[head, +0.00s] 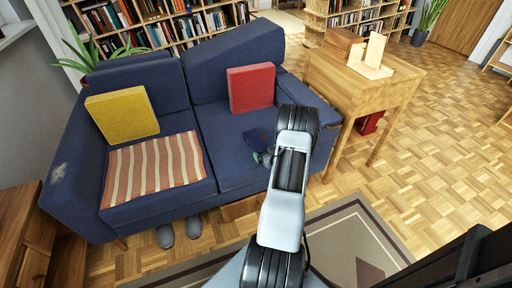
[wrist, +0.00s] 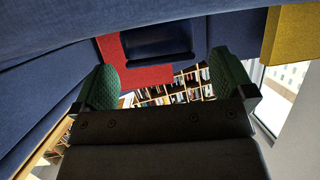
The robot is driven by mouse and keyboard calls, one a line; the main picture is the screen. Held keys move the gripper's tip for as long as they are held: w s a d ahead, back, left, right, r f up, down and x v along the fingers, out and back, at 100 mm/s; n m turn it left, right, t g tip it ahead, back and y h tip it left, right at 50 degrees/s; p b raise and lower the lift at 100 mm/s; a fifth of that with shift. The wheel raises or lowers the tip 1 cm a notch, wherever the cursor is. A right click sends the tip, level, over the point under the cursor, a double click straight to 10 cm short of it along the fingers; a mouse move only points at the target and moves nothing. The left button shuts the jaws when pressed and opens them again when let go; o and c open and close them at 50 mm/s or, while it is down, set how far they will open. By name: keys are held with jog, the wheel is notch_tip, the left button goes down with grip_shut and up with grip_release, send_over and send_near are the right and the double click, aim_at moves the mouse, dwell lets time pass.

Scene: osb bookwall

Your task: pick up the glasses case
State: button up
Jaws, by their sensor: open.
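A dark blue glasses case (head: 256,137) lies on the right seat of the blue sofa (head: 225,130), in front of the red cushion (head: 251,88). My arm hides part of the seat beside it. In the wrist view a dark blue case shape (wrist: 158,42) shows ahead of the fingers, against the red cushion (wrist: 140,75). My gripper (wrist: 167,80) is open, with its two green finger pads apart and nothing held between them. In the head view my gripper (head: 264,157) is small and partly hidden by my arm, close to the near side of the case.
A yellow cushion (head: 122,115) and a striped cloth (head: 153,170) are on the sofa's left side. A wooden desk (head: 350,88) stands close on the right. Grey slippers (head: 166,236) lie on the floor before the sofa. Parquet at right is open.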

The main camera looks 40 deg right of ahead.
jog(key=shift+x, duration=0.85)
jog(key=c, duration=1)
jog(key=shift+r, duration=0.1)
jog(key=shift+c, duration=0.5)
